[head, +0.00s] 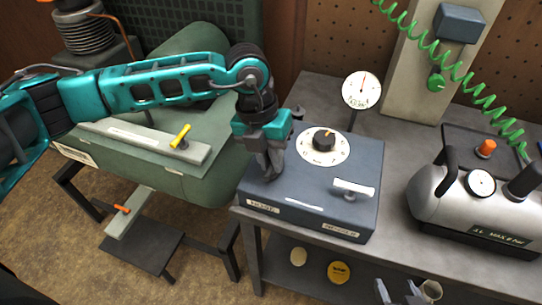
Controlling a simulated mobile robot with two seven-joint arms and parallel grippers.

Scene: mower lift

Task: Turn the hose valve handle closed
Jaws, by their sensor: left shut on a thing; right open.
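A dark blue-grey box (311,200) stands on the grey bench, with a HOSE label (262,205) at its front left and a second label, hard to read, at its front right. My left gripper (268,171) points down at the left of the box top, behind the HOSE label. It is shut on the hose valve handle, which its fingers hide, so the handle's angle cannot be told. A pale lever handle (353,188) lies at the right of the box top, apart from the gripper. My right gripper (408,294) is open at the bottom edge, partly cut off.
A round dial with a black knob (323,143) is on the box top, right of my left gripper. A gauge (361,91) stands behind. A silver tank (455,205) is at the right. A green mower (195,170) with a yellow-handled bar is at the left.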

